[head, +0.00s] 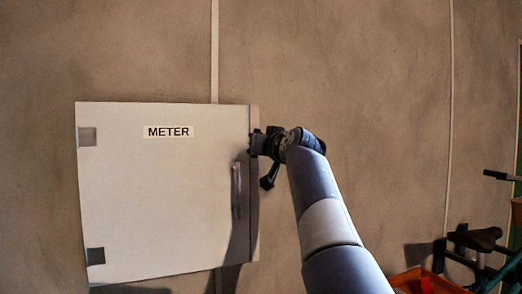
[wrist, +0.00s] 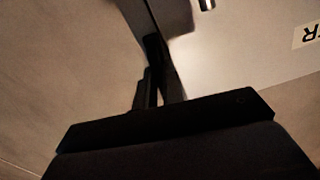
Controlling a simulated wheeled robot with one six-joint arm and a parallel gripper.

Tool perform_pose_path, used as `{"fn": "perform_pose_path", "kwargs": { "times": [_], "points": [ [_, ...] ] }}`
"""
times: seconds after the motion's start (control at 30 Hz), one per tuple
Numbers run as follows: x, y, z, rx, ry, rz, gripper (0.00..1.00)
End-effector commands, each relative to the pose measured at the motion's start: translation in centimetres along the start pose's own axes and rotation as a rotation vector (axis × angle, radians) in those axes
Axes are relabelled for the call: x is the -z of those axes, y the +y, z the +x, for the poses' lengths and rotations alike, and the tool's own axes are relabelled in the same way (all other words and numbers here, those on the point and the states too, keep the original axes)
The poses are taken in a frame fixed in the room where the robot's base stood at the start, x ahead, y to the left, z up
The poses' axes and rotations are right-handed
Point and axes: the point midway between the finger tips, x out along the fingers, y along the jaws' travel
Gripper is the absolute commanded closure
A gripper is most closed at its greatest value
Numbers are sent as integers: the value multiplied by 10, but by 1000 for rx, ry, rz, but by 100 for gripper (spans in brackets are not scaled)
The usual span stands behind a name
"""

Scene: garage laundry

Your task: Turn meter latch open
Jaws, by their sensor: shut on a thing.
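The meter box (head: 160,200) is a pale cabinet on the wall with a METER label (head: 168,132), two hinge plates at its left edge and an upright bar handle (head: 236,190) near its right edge. My gripper (head: 257,143) is at the upper right edge of the box, above and right of the handle. In the wrist view its dark fingers (wrist: 154,45) are close together at the box's edge, shut on a small part there that I take to be the meter latch. The fingers hide the latch, so its angle cannot be told. The door looks closed.
The bare wall (head: 350,70) surrounds the box, with thin vertical conduits (head: 214,50) on it. At the lower right are a red-orange bin (head: 425,283) and a bicycle with a dark saddle (head: 475,237).

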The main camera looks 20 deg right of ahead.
Motion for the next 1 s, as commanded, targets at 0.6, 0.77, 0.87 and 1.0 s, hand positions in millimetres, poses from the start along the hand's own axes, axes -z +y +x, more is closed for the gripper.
{"fn": "perform_pose_path", "kwargs": {
  "times": [0.6, 0.77, 0.87, 1.0],
  "points": [
    [-2, 0, 0, 0, -4, -138, 100],
    [-2, 0, 0, 0, -4, -137, 100],
    [-2, 0, 0, 0, -4, -137, 89],
    [-1, 0, 0, 0, -3, -136, 78]
  ]
}}
